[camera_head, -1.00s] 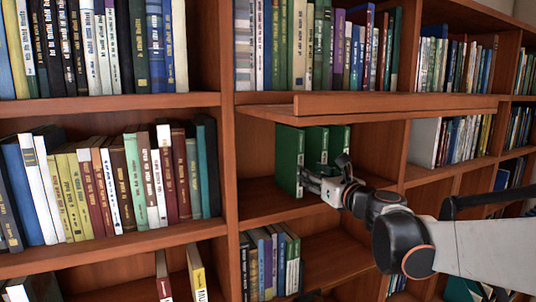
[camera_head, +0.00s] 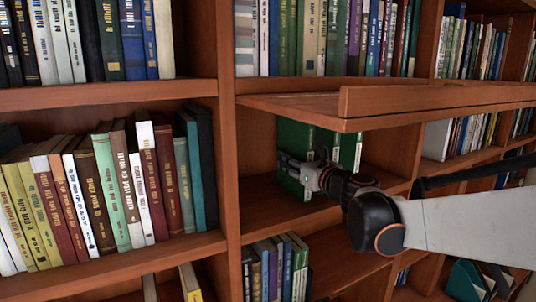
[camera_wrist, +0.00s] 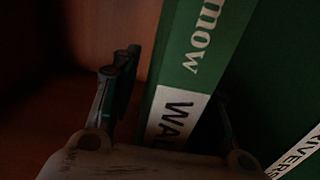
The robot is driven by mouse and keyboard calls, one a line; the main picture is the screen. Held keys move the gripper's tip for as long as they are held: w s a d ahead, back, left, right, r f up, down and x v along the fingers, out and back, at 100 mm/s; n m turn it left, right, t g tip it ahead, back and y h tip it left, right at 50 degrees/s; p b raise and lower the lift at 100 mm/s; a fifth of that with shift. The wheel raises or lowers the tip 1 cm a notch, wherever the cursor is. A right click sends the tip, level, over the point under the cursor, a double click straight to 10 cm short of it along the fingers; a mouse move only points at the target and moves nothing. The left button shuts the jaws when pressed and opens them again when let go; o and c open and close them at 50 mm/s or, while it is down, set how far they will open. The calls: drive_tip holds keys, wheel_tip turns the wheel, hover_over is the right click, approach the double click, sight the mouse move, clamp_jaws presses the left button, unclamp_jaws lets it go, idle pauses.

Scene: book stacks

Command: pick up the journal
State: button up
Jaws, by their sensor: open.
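Several green volumes stand upright in the middle cubby in the head view; the leftmost, with its spine facing out, is the journal (camera_head: 295,138). My gripper (camera_head: 292,168) is at the lower part of that journal. In the wrist view the green spine (camera_wrist: 201,45) has white lettering and a white label at its lower end. My gripper (camera_wrist: 172,85) is open there, with one finger left of the spine and a dark finger to its right, in the gap beside a neighbouring green volume (camera_wrist: 270,85). Whether the fingers touch the journal cannot be told.
A wooden ledge (camera_head: 420,98) juts out above the cubby. The upright divider (camera_head: 229,165) stands close on the left. The cubby floor (camera_head: 265,212) is bare left of the volumes. Other books (camera_head: 275,265) stand on the shelf below.

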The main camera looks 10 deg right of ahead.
drive_tip(key=shift+s+d+r, duration=0.1)
drive_tip(key=shift+s+r, duration=0.15)
drive_tip(key=shift+s, duration=0.4)
drive_tip(key=c, duration=0.3)
drive_tip(key=shift+w+f, duration=0.1)
drive_tip(key=shift+w, duration=0.2)
clamp_jaws()
drive_tip(key=shift+s, duration=0.1)
drive_tip(key=shift+r, duration=0.2)
